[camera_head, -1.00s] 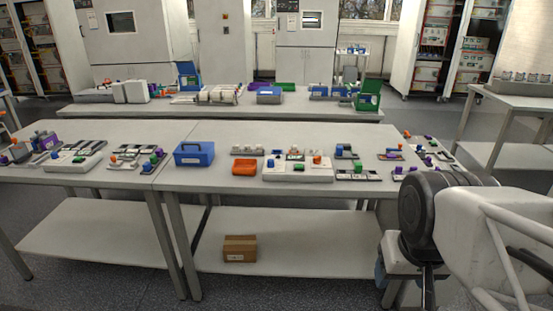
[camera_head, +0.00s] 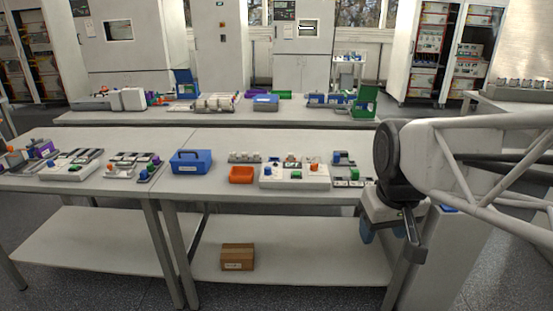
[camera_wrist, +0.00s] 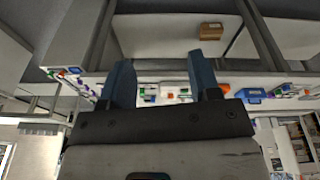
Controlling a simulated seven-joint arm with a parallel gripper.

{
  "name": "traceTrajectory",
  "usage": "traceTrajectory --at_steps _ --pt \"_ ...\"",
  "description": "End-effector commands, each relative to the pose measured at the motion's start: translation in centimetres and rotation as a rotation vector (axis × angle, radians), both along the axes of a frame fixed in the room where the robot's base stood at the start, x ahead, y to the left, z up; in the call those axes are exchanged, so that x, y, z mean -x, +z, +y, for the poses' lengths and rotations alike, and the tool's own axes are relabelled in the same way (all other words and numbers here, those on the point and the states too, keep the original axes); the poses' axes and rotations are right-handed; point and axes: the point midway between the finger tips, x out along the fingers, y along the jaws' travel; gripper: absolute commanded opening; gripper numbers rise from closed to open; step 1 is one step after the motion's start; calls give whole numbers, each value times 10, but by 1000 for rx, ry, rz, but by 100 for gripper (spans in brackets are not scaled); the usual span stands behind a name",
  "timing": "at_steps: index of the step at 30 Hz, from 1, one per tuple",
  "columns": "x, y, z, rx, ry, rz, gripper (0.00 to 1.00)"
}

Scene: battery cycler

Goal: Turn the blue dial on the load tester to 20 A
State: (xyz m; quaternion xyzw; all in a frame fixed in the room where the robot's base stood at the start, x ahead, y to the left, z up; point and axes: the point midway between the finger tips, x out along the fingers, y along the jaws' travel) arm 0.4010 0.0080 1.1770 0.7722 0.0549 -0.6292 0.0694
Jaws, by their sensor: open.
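A white panel unit (camera_head: 291,184) stands on the front table in the head view. It carries small blue, green and orange controls on top. No label is readable, so I cannot tell which is the load tester, nor read any dial setting. My gripper (camera_head: 380,234) is at the front right of the table, apart from the units. In the wrist view its two blue fingers (camera_wrist: 162,80) stand wide apart with nothing between them.
A blue toolbox (camera_head: 192,162) and an orange bin (camera_head: 241,175) stand left of the middle unit. Small modules crowd the table around it. A cardboard box (camera_head: 238,257) sits on the lower shelf. A second table (camera_head: 150,117) with equipment stands behind.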

Motion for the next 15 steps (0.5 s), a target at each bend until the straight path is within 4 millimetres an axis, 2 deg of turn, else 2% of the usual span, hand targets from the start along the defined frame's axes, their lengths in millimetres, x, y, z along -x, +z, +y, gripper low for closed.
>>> traceTrajectory --at_steps 1,15 --pt "-13 3 2 4 23 5 57" --pt "-122 28 26 39 257 40 57"
